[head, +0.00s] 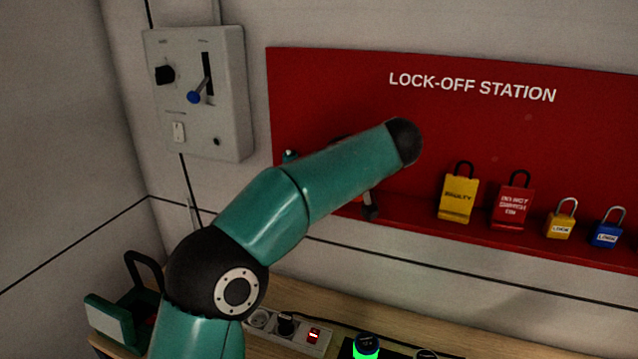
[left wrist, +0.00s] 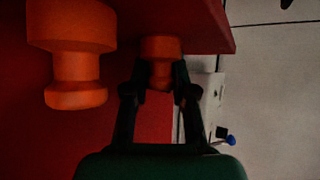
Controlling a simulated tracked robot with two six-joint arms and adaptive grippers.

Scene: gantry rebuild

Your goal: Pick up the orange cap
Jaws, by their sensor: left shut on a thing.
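In the left wrist view, my left gripper (left wrist: 159,88) is shut on an orange cap (left wrist: 160,48), its two dark fingers on either side of the cap's narrow part. The cap is at the edge of the red shelf; whether it touches the shelf is unclear. A second, larger-looking orange cap (left wrist: 76,66) is to the left, apart from the fingers. In the head view, my left arm covers the gripper and most of this area. Only a small orange bit (head: 357,199) shows below the arm. My right gripper is not in view.
The red lock-off board (head: 330,80) has a shelf with a yellow padlock (head: 456,198), a red padlock (head: 511,205), and small yellow (head: 560,224) and blue (head: 607,233) padlocks. A grey switch box (head: 220,125) is on the wall at left. A power strip (head: 300,333) lies below.

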